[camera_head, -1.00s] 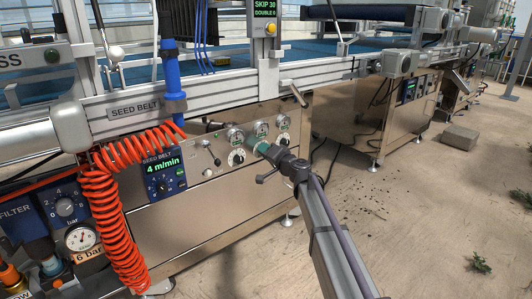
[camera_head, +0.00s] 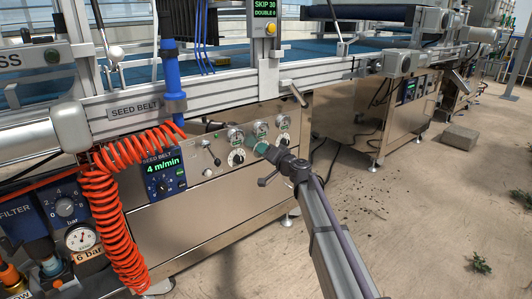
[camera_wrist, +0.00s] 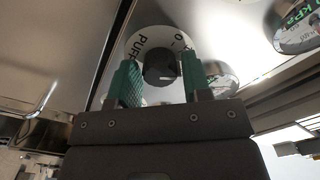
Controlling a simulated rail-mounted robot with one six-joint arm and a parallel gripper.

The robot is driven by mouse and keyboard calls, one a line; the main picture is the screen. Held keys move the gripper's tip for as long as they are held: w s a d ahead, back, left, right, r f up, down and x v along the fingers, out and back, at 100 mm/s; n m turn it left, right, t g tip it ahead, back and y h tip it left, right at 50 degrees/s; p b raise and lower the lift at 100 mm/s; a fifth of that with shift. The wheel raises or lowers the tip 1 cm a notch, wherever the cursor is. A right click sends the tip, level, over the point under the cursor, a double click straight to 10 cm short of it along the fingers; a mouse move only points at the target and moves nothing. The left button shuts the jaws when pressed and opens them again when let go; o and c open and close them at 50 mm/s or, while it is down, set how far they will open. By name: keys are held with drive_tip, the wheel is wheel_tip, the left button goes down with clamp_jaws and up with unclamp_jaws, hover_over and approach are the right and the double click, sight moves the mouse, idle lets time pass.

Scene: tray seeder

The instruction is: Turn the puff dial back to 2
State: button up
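The puff dial (camera_wrist: 133,45) is a pale round plate on the steel panel, with dark lettering reading PUFF and a black knob (camera_wrist: 160,66) in its middle. In the head view my gripper (camera_head: 263,149) is at the panel and hides most of this dial. In the wrist view my gripper (camera_wrist: 158,82) has its two green fingers spread, one on each side of the knob. I see no clear squeeze on the knob, and firm contact cannot be told. The number the knob points to is not readable.
Gauges (camera_head: 234,135) sit above the dials. Another dial (camera_head: 236,157) is left of my gripper, and one (camera_head: 282,140) is close on its right. A lever (camera_head: 211,151) and the seed belt display (camera_head: 163,174) are further left. An orange coiled hose (camera_head: 115,220) hangs there.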

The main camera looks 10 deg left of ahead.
drive_tip(key=shift+o, duration=1.1)
drive_tip(key=v, duration=1.1)
drive_tip(key=shift+w, duration=0.1)
